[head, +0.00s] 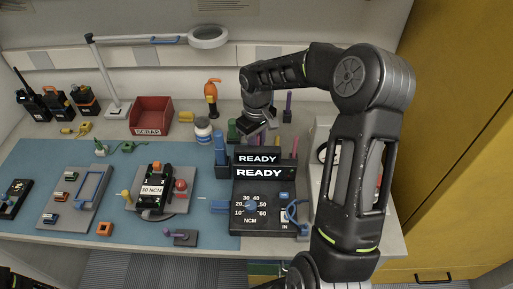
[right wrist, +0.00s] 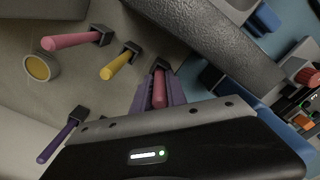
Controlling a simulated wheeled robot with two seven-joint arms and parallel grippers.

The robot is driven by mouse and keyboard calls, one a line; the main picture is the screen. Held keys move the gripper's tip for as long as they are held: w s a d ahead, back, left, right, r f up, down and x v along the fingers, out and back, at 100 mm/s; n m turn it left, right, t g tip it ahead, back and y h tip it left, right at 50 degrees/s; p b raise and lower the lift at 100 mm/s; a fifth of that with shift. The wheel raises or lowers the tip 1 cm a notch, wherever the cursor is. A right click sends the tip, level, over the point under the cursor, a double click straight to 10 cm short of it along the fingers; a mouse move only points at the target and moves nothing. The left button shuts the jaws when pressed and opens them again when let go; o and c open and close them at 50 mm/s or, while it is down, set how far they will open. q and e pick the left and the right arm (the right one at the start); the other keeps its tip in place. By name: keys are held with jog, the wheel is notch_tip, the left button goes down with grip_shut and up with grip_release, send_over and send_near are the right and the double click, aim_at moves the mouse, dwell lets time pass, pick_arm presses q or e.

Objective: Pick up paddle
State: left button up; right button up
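No part is clearly marked as the paddle; several coloured handles with dark square blocks stand around my right gripper. My right gripper (head: 250,128) is low behind the READY box in the head view. In the right wrist view its two purple fingers (right wrist: 160,92) lie either side of a red handle (right wrist: 159,88) with a dark block at its far end. I cannot tell whether they press on it. A pink handle (right wrist: 70,41), a yellow handle (right wrist: 115,66) and a purple handle (right wrist: 57,141) stand apart from the fingers. My left gripper is out of view.
The READY box (head: 262,200) stands close in front of my right gripper. A red SCRAP bin (head: 151,115), a white jar (head: 203,130) and an orange-topped tool (head: 211,97) are to the left. A blue mat (head: 105,225) carries several devices.

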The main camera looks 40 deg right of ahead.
grip_shut()
dwell(0.3)
notch_tip(320, 180, up, 10)
jog(key=shift+b, duration=0.85)
